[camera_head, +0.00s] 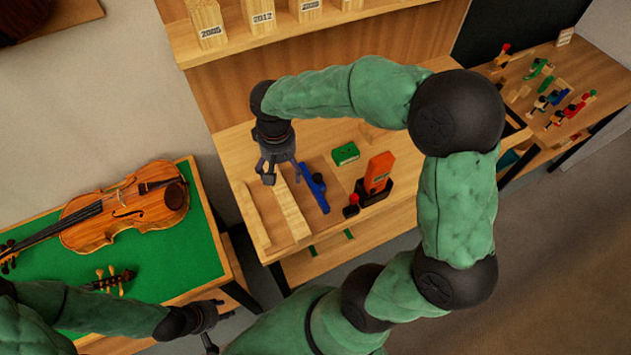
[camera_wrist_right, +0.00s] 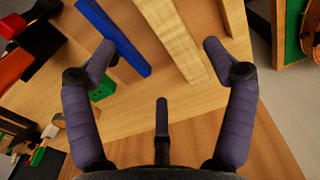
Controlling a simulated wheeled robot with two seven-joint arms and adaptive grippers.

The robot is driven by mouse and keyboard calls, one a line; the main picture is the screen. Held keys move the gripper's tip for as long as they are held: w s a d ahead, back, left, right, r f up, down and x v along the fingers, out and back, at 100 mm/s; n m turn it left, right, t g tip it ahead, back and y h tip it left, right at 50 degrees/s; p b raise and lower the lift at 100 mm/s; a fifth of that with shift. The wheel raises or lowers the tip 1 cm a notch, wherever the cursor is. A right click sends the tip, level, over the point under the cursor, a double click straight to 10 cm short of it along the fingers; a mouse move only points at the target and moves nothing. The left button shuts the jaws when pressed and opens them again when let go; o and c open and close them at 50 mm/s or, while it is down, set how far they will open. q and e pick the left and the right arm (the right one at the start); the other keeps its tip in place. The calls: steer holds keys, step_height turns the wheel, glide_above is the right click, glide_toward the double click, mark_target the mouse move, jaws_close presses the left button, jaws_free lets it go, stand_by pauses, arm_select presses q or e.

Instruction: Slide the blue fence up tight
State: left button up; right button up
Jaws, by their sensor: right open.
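The blue fence (camera_head: 316,190) is a long bar lying on the wooden bench, beside a pale wooden strip (camera_head: 291,211). A gap shows between them in the right wrist view, where the fence (camera_wrist_right: 113,36) and the strip (camera_wrist_right: 172,38) run side by side. My right gripper (camera_head: 279,178) is above the strip's far end, left of the fence. Its fingers are spread with nothing between them (camera_wrist_right: 158,52). My left gripper (camera_head: 217,326) is low by the green-topped table, its fingers apart and empty.
A green block (camera_head: 345,154) and an orange tool on a black base (camera_head: 378,176) stand right of the fence. Another wooden strip (camera_head: 250,216) lies left. A violin (camera_head: 130,212) rests on the green-topped table (camera_head: 205,262). A shelf with blocks is behind.

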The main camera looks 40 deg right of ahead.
mark_target(317, 176)
steer(key=shift+c, duration=0.2)
stand_by(0.3)
steer(key=shift+d, duration=0.2)
steer(key=c, duration=0.5)
steer(key=s+d, duration=0.1)
steer(key=d, duration=0.2)
steer(key=d+r+n+p, duration=0.1)
steer(key=d, duration=0.2)
steer(key=s+d+r+n+p, duration=0.1)
steer(key=d, duration=0.2)
steer(key=shift+s, duration=0.3)
steer(key=shift+c, duration=0.4)
step_height(317, 176, down, 11)
steer(key=shift+b, duration=1)
jaws_close()
